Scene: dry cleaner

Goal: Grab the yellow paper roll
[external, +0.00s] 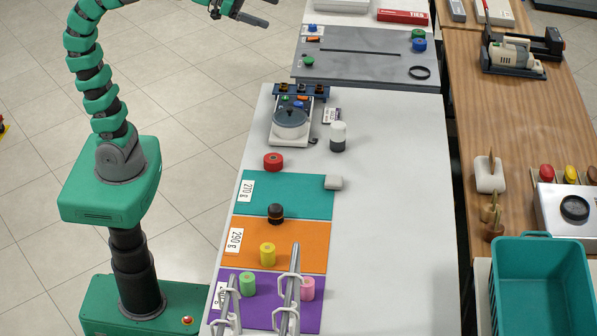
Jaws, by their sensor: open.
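The yellow paper roll (267,254) stands upright on the orange mat (306,238) on the white table. A black roll (276,213) stands just behind it, near the mat's far edge. A green roll (248,284) and a pink roll (308,288) stand on the purple mat in front. My gripper (262,12) is at the top of the external view, far from the yellow roll. Its jaws are apart and nothing shows between them.
Metal rails (291,290) rise at the front of the purple mat (265,311). A red roll (273,161) stands by the teal mat (290,205). A scale (291,122) and a white bottle (338,137) are farther back. The table's right side is clear; a teal basket (541,247) stands beyond it.

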